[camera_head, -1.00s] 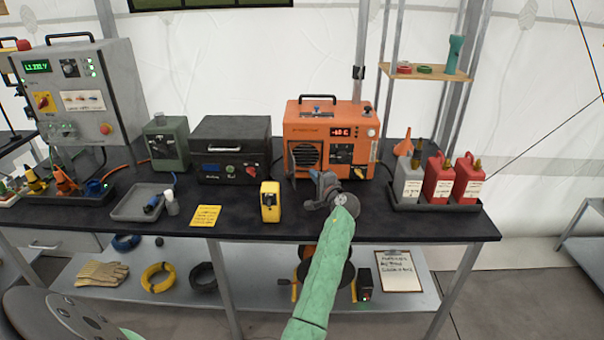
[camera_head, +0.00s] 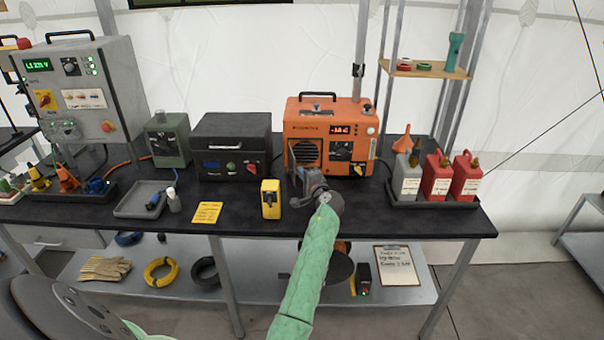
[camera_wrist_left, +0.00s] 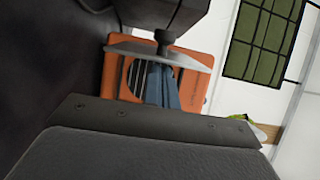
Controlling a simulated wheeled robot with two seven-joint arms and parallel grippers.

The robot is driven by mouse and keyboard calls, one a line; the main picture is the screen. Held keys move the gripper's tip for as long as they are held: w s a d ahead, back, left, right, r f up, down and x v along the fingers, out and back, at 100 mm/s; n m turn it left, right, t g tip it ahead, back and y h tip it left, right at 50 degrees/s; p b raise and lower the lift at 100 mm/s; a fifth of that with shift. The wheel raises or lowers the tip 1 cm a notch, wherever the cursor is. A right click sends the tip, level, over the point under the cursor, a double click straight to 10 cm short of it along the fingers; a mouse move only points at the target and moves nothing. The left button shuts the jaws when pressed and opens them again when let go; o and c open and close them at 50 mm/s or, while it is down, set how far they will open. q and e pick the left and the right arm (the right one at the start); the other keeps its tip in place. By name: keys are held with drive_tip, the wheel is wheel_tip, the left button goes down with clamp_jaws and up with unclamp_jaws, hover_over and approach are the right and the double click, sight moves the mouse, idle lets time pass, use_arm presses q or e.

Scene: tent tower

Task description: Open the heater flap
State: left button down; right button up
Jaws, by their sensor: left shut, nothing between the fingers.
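The orange heater (camera_head: 358,116) stands on the dark bench, with a display, a dial panel and a dark round grille (camera_head: 306,151) on its front left. It also fills the middle of the left wrist view (camera_wrist_left: 196,92), where the barred round opening shows. My left gripper (camera_head: 296,184) is low in front of the heater's left side, shut and empty. Its blue-grey fingers (camera_wrist_left: 160,90) overlap the opening in the wrist view. I cannot tell if they touch the heater. The flap cannot be made out clearly. My right gripper is not in view.
A yellow device (camera_head: 270,199) stands just left of my left gripper. A black case (camera_head: 231,130) is left of the heater. Red cans (camera_head: 436,178) and a grey can (camera_head: 406,180) stand in a tray at right. Bare bench lies between the heater and the bench's front edge.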

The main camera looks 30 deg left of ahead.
sight(291, 171)
use_arm(q)
drive_tip(key=shift+s+a+f+m+t+h+p, duration=0.1)
drive_tip(key=shift+s+a+m+t+h+p, duration=0.5)
drive_tip(key=shift+s+a+t, duration=0.4)
drive_tip(key=shift+s, duration=0.2)
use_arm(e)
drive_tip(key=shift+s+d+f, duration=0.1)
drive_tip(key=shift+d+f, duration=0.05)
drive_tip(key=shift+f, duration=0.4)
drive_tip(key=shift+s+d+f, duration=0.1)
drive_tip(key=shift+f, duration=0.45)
